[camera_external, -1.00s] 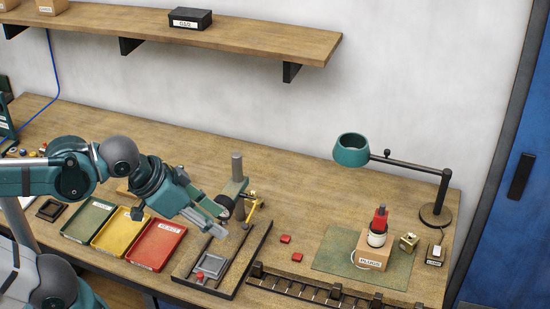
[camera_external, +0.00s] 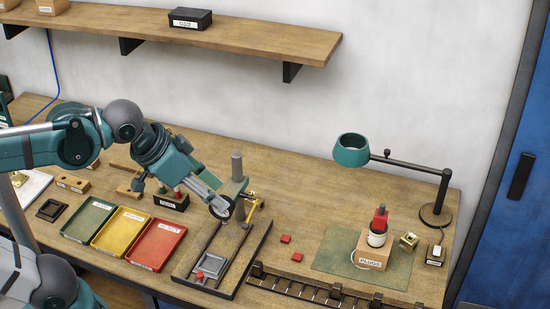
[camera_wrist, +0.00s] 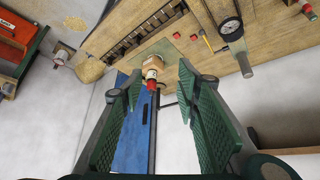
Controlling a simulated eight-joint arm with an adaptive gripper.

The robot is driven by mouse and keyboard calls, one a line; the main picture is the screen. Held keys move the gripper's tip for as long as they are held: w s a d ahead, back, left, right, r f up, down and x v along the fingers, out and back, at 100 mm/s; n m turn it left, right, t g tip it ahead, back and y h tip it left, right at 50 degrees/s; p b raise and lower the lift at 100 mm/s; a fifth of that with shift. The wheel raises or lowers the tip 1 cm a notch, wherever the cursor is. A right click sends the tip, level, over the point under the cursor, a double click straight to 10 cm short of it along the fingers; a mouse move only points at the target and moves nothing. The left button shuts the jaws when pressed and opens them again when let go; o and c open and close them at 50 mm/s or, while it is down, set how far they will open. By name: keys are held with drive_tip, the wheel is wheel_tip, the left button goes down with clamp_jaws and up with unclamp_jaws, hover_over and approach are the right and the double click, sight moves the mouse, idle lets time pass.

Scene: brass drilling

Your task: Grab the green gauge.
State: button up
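A round dial gauge (camera_external: 222,210) with a dark rim is beside the grey post and green bracket (camera_external: 234,187) of a stand on the bench. In the wrist view the gauge (camera_wrist: 231,27) shows a pale face at the upper right, outside the space between my fingers. I cannot tell whether its body is green. My gripper (camera_external: 217,201) overlaps the gauge's edge in the external view; contact cannot be told. In the wrist view my gripper (camera_wrist: 157,82) has its two green fingers wide apart, with nothing held between them.
Green (camera_external: 88,220), yellow (camera_external: 120,229) and red (camera_external: 156,244) trays stand left of the stand. A black labelled holder (camera_external: 171,203) is behind them. Right are red blocks (camera_external: 297,257), a red-topped bottle (camera_external: 378,236) with a labelled box, and a lamp (camera_external: 352,150).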

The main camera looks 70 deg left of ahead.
drive_tip(key=w+a+r+n+g, duration=0.1)
drive_tip(key=w+a+r+n, duration=0.15)
drive_tip(key=a, duration=0.65)
drive_tip(key=w+a+r+n+g+y, duration=0.1)
drive_tip(key=w+a+n+g, duration=0.2)
drive_tip(key=a, duration=0.6)
drive_tip(key=w+a+r+n, duration=0.1)
drive_tip(key=w+a+n, duration=0.3)
drive_tip(key=a, duration=0.5)
drive_tip(key=s+a+f+n+g+h, duration=0.1)
drive_tip(key=s+a+f+n, duration=0.15)
drive_tip(key=a, duration=1.25)
drive_tip(key=s+a+f+n+g, duration=0.1)
drive_tip(key=a+f+n+g, duration=0.15)
drive_tip(key=a, duration=1.25)
drive_tip(key=shift+n+t, duration=0.35)
drive_tip(key=shift+n, duration=0.2)
drive_tip(key=f, duration=1.9)
drive_tip(key=a+f, duration=0.1)
drive_tip(key=f, duration=0.9)
drive_tip(key=shift+s+f+b, duration=0.25)
drive_tip(key=shift+f+b, duration=0.05)
drive_tip(key=shift+b, duration=0.05)
drive_tip(key=shift+f, duration=0.4)
drive_tip(key=shift+f, duration=1.3)
drive_tip(key=shift+f, duration=0.1)
